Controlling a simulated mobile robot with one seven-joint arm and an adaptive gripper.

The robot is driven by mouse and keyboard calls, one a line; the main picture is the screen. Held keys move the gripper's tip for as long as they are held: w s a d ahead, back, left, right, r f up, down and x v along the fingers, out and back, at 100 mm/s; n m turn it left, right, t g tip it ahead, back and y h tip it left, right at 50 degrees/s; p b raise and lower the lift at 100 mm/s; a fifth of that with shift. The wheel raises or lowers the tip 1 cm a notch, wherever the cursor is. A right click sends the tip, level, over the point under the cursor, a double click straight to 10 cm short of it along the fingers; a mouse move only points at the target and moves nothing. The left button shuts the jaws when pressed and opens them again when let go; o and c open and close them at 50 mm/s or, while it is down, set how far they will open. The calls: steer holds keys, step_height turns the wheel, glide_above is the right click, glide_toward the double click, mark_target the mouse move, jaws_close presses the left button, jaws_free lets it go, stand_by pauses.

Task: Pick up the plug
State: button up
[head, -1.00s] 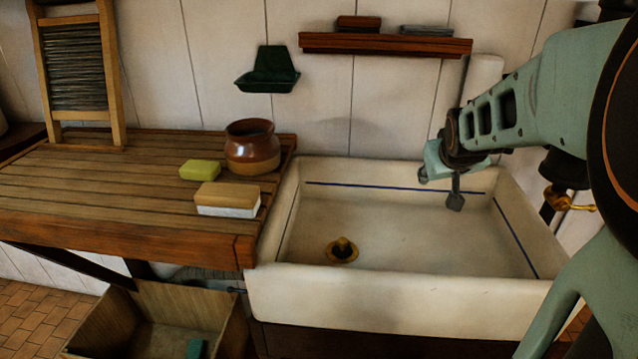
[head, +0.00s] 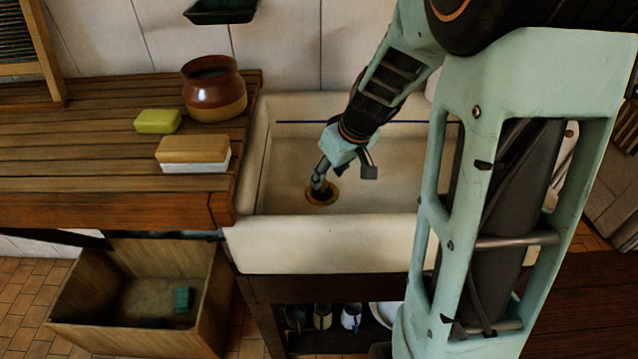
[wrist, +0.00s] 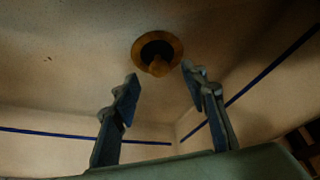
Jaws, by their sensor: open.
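The plug (wrist: 157,67) is a small brass knob in the dark centre of the round brass drain ring (wrist: 174,43) in the sink floor. In the wrist view my gripper (wrist: 160,76) is open, with one finger to each side of the plug and a gap between them. The fingertips are short of the ring in that view, and no contact shows. In the head view my gripper (head: 320,184) is down inside the sink (head: 288,150), right over the drain, and its fingers mostly hide the plug.
A brown pot (head: 213,95), a yellow-green soap (head: 158,121) and a wood-backed brush (head: 193,152) stand on the slatted board (head: 100,180) to the left. A wooden bin (head: 85,290) sits below. The sink walls surround my gripper; the floor around the drain is clear.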

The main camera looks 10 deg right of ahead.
mark_target(323, 184)
steer(key=shift+x, duration=3.2)
steer(key=shift+w+r, duration=0.1)
steer(key=shift+c, duration=0.5)
jaws_close()
